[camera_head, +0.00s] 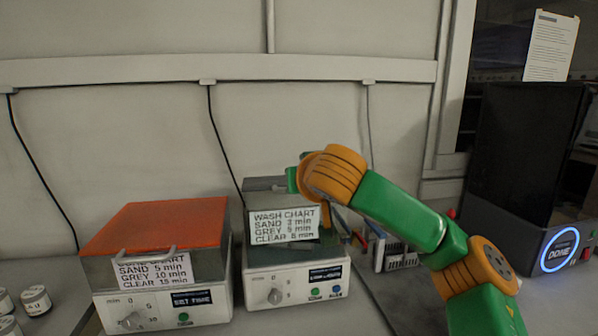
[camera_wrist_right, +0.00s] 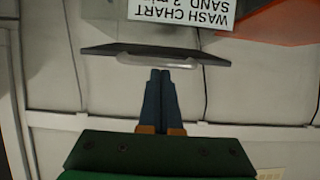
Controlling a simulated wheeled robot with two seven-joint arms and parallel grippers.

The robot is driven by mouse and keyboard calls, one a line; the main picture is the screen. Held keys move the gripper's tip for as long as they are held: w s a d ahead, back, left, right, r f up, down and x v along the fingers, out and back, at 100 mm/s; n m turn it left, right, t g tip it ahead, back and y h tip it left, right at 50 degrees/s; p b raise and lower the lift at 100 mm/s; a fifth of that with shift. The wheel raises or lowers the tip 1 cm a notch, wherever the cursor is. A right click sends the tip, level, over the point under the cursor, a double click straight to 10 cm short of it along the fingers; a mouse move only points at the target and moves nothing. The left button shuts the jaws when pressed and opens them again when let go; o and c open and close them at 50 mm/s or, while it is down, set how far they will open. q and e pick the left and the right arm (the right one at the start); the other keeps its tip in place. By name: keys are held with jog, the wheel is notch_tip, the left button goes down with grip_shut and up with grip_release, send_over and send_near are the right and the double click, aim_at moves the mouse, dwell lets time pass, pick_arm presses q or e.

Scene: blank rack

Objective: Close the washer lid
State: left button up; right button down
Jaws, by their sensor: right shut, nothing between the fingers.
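The washer (camera_head: 296,270) is the white box with a knob and small display in the middle of the head view. A "WASH CHART" label (camera_head: 284,226) is on its front, and part of its grey lid (camera_head: 264,184) shows above the label. In the right wrist view the lid (camera_wrist_right: 190,54) is a dark slab seen nearly edge-on, with a pale handle (camera_wrist_right: 155,61). My right gripper (camera_wrist_right: 160,74) is shut and empty, its blue fingertips close to the handle; contact is unclear. My wrist hides part of the lid in the head view, so its exact angle is unclear. My left gripper is out of view.
A similar white unit with an orange cover (camera_head: 160,222) stands left of the washer. Small jars (camera_head: 36,299) are at the far left. A rack of tools (camera_head: 390,252) stands right of the washer, and a dark machine (camera_head: 520,160) is farther right.

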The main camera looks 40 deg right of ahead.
notch_tip(320, 180, down, 7)
jog(key=s+b, duration=0.1)
jog(key=b, duration=0.3)
jog(key=shift+s+a, duration=0.2)
jog(key=shift+a, duration=0.2)
